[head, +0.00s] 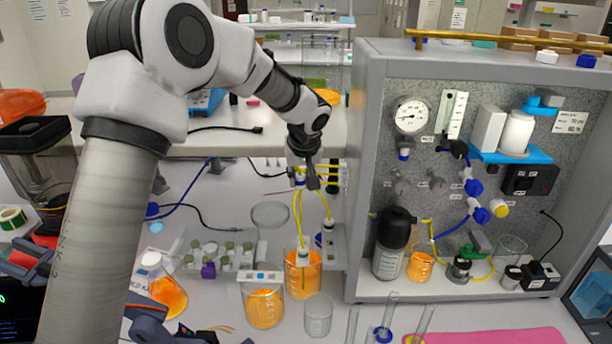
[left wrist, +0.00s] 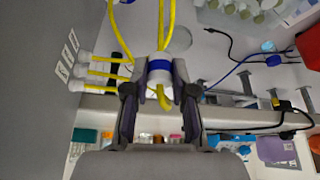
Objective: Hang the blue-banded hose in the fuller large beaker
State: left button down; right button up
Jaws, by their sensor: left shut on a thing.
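My left gripper (head: 308,180) is shut on the blue-banded white collar of a yellow hose (left wrist: 159,68), high above the bench. The blue band (head: 299,180) shows beside the fingers in the head view. Two large beakers hold orange liquid: the rear one (head: 316,272) looks fuller, and the front one (head: 264,309) stands to its lower left. A yellow hose with a green band (head: 303,259) hangs into the rear beaker. Another yellow hose ends at a dark-banded piece (head: 326,239) right of it.
An empty beaker (head: 318,316) stands in front of the rear beaker. A tube rack (head: 217,255) and a flask of orange liquid (head: 168,296) are to the left. The grey rig cabinet (head: 354,215) rises close on the right. White hose ports (left wrist: 83,72) sit beside the gripper.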

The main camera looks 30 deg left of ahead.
pick_arm(q)
jog(key=shift+d+f, duration=0.2)
jog(key=shift+f, duration=0.25)
jog(key=f+b, duration=0.1)
jog(key=f, duration=0.1)
jog(key=f+b, duration=0.2)
jog(key=shift+w+d+f, duration=0.1)
jog(key=shift+w+d, duration=0.05)
jog(key=shift+d, duration=0.15)
